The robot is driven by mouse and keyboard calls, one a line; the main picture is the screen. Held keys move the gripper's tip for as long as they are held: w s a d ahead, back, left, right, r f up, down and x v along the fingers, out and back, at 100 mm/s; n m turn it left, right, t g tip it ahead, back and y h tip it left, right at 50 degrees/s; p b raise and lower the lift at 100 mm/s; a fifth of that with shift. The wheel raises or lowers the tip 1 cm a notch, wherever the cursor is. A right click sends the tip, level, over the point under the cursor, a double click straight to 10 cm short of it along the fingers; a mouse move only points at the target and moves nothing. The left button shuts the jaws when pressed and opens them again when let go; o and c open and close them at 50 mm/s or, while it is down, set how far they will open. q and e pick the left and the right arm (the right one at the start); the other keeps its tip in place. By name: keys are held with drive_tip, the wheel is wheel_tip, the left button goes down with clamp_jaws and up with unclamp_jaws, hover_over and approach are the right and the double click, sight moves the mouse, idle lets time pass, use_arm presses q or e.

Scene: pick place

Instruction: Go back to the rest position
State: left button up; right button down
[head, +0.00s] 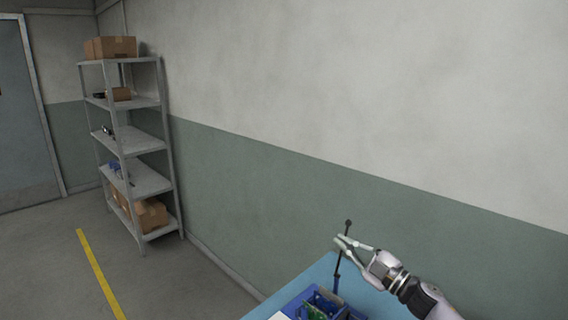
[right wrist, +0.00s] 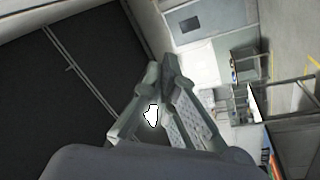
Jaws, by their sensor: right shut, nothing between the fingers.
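My right gripper (head: 341,241) is at the lower right of the head view, above the blue table. Its fingers point left toward the wall. In the right wrist view its fingertips (right wrist: 163,72) meet, with nothing held between them. A thin dark rod (head: 338,270) with a small knob on top stands upright at the fingertips in the head view; I cannot tell whether it touches them. My left gripper is not in view.
A blue table (head: 322,271) at the bottom carries a blue bin (head: 296,304) with a green item (head: 317,312) in it. A grey shelf rack (head: 140,143) with cardboard boxes (head: 110,47) stands at the left by the wall. A yellow line (head: 98,270) crosses open floor.

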drive_tip(key=s+d+f+m+h, duration=0.2)
drive_tip(key=s+f+m+h, duration=1.2)
drive_tip(key=f, duration=0.3)
drive_tip(key=s+d+f+m+g, duration=0.15)
drive_tip(key=s+g, duration=0.25)
drive_tip(key=s, duration=0.6)
drive_tip(key=s+d+f+m+g, duration=0.1)
drive_tip(key=s+f+g, duration=0.2)
drive_tip(key=s, duration=0.8)
drive_tip(key=s+d+f+m+g, duration=0.15)
drive_tip(key=s+g, duration=0.25)
drive_tip(key=s, duration=0.6)
wheel_tip(320, 180, down, 32)
drive_tip(key=s+a+g+b, duration=0.1)
drive_tip(key=s+b, duration=0.1)
drive_tip(key=b, duration=0.4)
use_arm(q)
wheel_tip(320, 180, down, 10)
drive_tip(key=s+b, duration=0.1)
drive_tip(key=b, duration=0.3)
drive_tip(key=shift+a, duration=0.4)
use_arm(e)
drive_tip(key=s+d+f+g, duration=0.1)
drive_tip(key=s+d+f, duration=0.2)
drive_tip(key=s+f, duration=1.4)
wheel_tip(320, 180, down, 4)
drive_tip(key=shift+r+n+g+h, duration=0.1)
drive_tip(key=shift+n+g+h, duration=0.2)
drive_tip(key=shift+n, duration=0.1)
